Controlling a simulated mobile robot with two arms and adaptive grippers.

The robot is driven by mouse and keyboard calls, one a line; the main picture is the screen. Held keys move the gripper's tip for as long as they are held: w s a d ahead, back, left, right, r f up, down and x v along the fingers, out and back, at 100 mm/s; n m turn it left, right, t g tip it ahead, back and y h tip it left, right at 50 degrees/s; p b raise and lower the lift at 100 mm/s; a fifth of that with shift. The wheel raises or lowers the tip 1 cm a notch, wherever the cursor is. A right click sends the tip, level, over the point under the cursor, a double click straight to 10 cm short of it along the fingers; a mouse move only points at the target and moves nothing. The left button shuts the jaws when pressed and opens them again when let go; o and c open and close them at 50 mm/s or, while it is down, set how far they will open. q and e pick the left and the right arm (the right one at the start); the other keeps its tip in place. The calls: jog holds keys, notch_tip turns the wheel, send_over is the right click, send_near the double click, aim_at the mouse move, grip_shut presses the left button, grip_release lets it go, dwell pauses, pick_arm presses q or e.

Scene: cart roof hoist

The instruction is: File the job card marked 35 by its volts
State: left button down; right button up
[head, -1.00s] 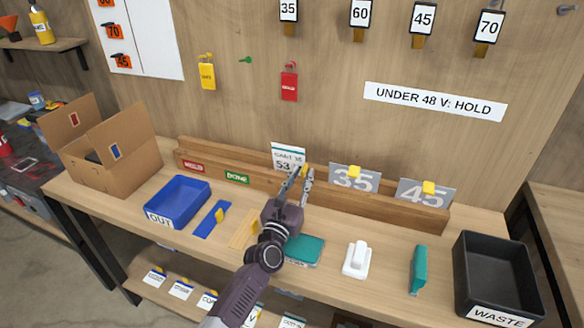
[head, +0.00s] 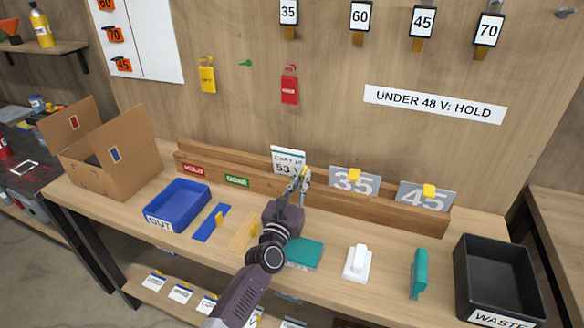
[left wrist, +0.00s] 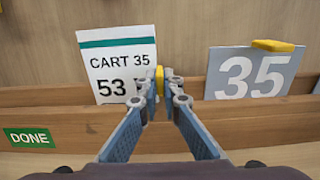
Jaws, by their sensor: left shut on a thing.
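The job card (head: 284,160) is white with a green band and reads CART 35 and 53 V. It stands nearly upright at the wooden rack, between the green DONE label (head: 237,180) and the grey 35 plate (head: 353,181). In the left wrist view the card (left wrist: 112,68) has its lower edge at the front rail. My left gripper (head: 302,177) is shut on the yellow tab (left wrist: 159,80) at the card's right side. The fingers hide part of that side. A red label (head: 193,169) marks the rack's left end. My right gripper is not in view.
A sign on the wall (head: 434,103) reads UNDER 48 V: HOLD. A grey 45 plate (head: 425,195) stands in the rack's right part.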

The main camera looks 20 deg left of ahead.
aim_at(299, 166)
pick_arm(q)
jog(key=shift+r, duration=0.1)
jog(key=shift+r+p, duration=1.35)
jog(key=shift+r, duration=0.3)
jog(key=s+r+p, duration=0.2)
jog(key=s+p, duration=0.1)
jog(key=shift+r, duration=0.3)
dwell(1.1)
